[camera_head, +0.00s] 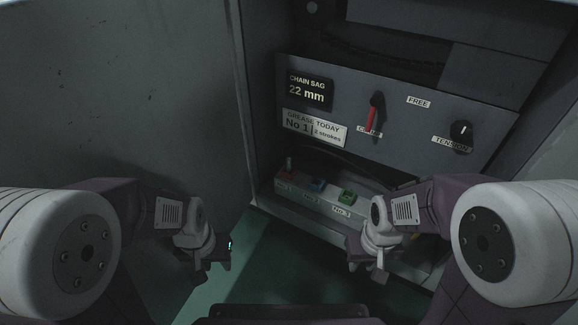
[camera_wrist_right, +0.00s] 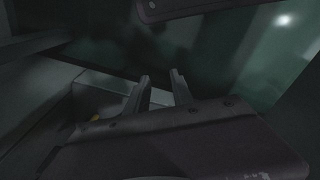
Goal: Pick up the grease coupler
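I cannot clearly make out a grease coupler. A small yellow piece (camera_head: 415,236) shows partly behind my right arm in the head view, and a yellow spot (camera_wrist_right: 95,117) shows in the right wrist view; I cannot tell what it is. My right gripper (camera_head: 366,268) hangs in front of the cabinet's lower ledge. Its two fingers stand apart with nothing between them in the right wrist view (camera_wrist_right: 160,88). My left gripper (camera_head: 212,266) hangs at lower left, fingers apart and apparently empty, with a small bright glint beside it.
A panel (camera_head: 400,140) above has a red lever (camera_head: 373,115), a tension knob (camera_head: 461,132) and signs reading "22 mm" and "No 1, 2 strokes". Green floor lies between my grippers.

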